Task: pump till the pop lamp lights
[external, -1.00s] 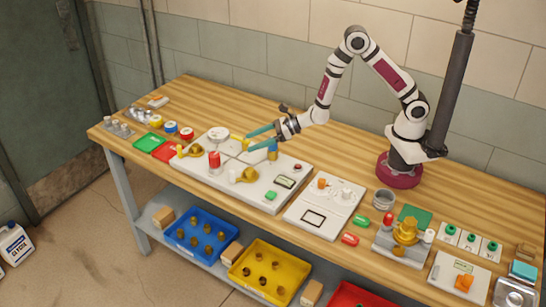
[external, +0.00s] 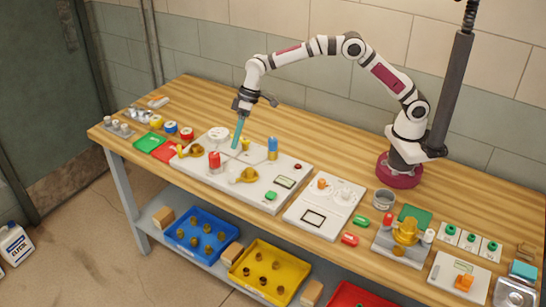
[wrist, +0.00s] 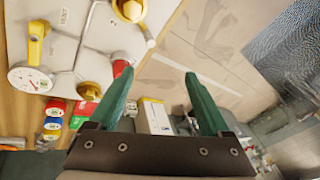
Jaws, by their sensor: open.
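A white panel (external: 215,180) on the bench carries a round white gauge (external: 218,134), a red cylinder (external: 214,160), brass-coloured fittings (external: 249,175), a yellow upright part (external: 246,144) and a blue cylinder (external: 272,148). A small dark red dome (external: 297,166) sits at its right end; I cannot tell whether it is the pop lamp. My gripper (external: 236,147) points down above the panel, between gauge and yellow part. In the wrist view its fingers (wrist: 158,75) are apart and empty. The gauge (wrist: 30,80) and yellow part (wrist: 37,48) show at the left there.
Blue and yellow bins stand on the shelf below.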

